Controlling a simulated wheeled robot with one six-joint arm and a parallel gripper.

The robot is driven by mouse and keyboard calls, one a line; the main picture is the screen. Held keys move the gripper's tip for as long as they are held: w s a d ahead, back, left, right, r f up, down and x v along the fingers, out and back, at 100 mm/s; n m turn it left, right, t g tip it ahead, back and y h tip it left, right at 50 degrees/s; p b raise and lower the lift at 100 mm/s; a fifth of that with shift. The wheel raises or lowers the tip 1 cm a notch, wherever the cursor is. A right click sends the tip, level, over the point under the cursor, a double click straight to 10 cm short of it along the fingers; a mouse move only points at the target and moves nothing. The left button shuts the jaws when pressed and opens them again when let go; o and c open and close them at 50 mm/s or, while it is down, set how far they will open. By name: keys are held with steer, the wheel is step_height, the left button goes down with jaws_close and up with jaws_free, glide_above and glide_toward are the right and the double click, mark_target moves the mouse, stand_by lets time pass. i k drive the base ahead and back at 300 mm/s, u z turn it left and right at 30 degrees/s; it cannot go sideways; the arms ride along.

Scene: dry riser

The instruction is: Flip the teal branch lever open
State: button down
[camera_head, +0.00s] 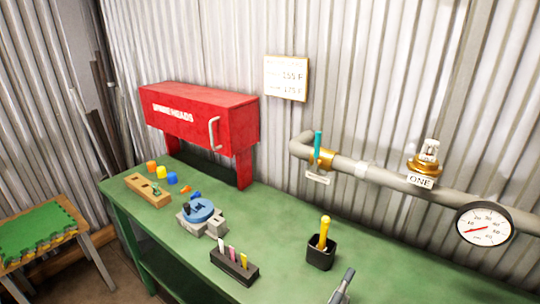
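A teal branch lever (318,146) stands upright on a brass valve body (322,160) on the grey pipe (375,172), near the pipe's left bend. A small tag (317,178) hangs below it. My gripper (347,274) shows only in part at the bottom edge, as a grey metal piece low and to the right of the lever. It is well apart from the lever. Whether it is open or shut does not show.
A red cabinet (185,122) stands on the green bench (280,225). On the bench are a vise (203,218), a wooden block (148,190), a marker holder (234,266) and a black cup (321,253). A gauge (485,225) and a brass sprinkler fitting (425,163) are on the pipe.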

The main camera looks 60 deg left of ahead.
mark_target(318, 133)
steer(key=u, duration=0.45)
steer(key=k, duration=1.05)
steer(key=u, duration=1.25)
steer(key=i, duration=1.5)
steer(key=z, duration=0.55)
